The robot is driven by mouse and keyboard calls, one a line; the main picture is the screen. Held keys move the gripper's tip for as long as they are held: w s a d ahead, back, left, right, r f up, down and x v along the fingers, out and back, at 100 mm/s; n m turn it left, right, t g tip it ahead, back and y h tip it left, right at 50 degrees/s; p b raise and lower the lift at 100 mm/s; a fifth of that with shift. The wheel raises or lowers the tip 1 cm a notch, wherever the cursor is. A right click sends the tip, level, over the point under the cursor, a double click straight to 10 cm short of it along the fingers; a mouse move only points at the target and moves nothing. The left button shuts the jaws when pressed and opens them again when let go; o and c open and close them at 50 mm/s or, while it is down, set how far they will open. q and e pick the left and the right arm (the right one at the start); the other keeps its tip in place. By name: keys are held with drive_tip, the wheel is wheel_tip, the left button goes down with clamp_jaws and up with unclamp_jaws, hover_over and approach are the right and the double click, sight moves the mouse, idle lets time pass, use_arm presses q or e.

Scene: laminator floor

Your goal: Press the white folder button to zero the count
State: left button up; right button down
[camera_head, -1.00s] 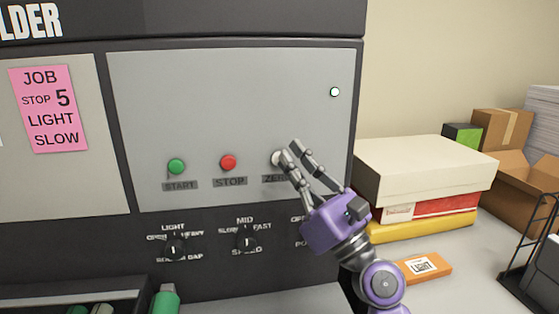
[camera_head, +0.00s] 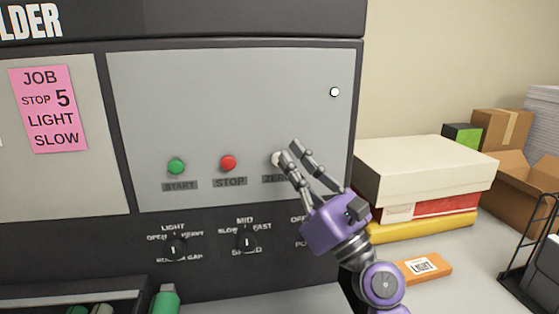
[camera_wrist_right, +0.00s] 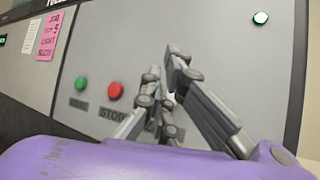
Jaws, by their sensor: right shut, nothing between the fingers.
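The white button (camera_head: 276,158) is on the grey front panel (camera_head: 220,100), above the ZERO label (camera_head: 271,179), which is partly covered by my fingers. My right gripper (camera_head: 288,150) is shut and empty, with its fingertips at the right side of the white button. I cannot tell whether they touch it or whether it is pushed in. In the right wrist view the fingertips (camera_wrist_right: 162,62) are in front of the panel and the white button is mostly hidden behind them. My left gripper is not in view.
The green START button (camera_head: 176,166) and red STOP button (camera_head: 228,162) are to the left. A small lit lamp (camera_head: 335,92) is at upper right; it looks green in the wrist view. Dark knobs (camera_head: 246,243) are below. Stacked boxes (camera_head: 425,170) stand right of the machine.

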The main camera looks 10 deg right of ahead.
drive_tip(key=shift+w, duration=0.1)
drive_tip(key=shift+w, duration=0.35)
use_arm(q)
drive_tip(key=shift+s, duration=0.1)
use_arm(e)
drive_tip(key=shift+w, duration=0.45)
idle(0.6)
drive_tip(key=shift+s, duration=0.1)
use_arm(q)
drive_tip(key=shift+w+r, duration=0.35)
use_arm(e)
drive_tip(key=shift+s, duration=0.8)
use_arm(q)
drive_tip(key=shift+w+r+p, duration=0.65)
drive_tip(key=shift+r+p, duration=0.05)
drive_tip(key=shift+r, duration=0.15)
use_arm(e)
drive_tip(key=s, duration=0.5)
